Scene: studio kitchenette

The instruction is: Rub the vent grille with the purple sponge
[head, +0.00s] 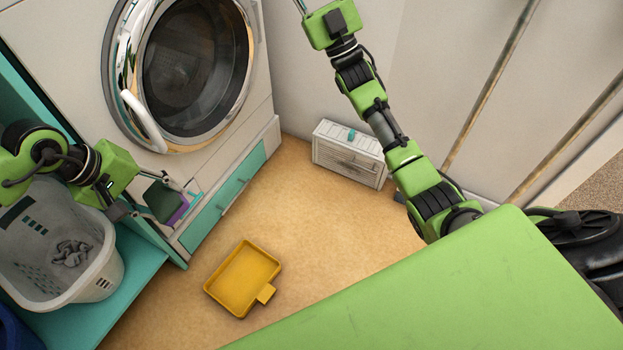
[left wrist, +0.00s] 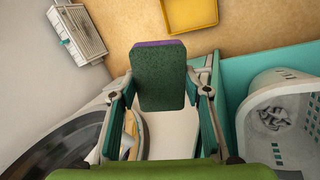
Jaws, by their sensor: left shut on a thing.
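The purple sponge (head: 178,213) has a dark green scouring face and a purple body. My left gripper (head: 166,196) is shut on it in front of the washer's lower cabinet. In the left wrist view the sponge (left wrist: 161,78) stands between the two fingers, its green face towards the camera and a purple edge at the top. The white vent grille (head: 348,155) is low against the back wall, apart from the sponge, with dark smudges on its slatted front. It also shows in the left wrist view (left wrist: 82,32), at upper left. My right gripper's fingertips are beyond the head view's top edge.
A yellow tray (head: 242,281) lies on the floor between the washer (head: 248,110) and a green surface (head: 440,300). A white laundry basket (head: 104,285) with grey cloth stands on a teal surface at left. Bare floor lies between cabinet and grille. My right arm rises beside the grille.

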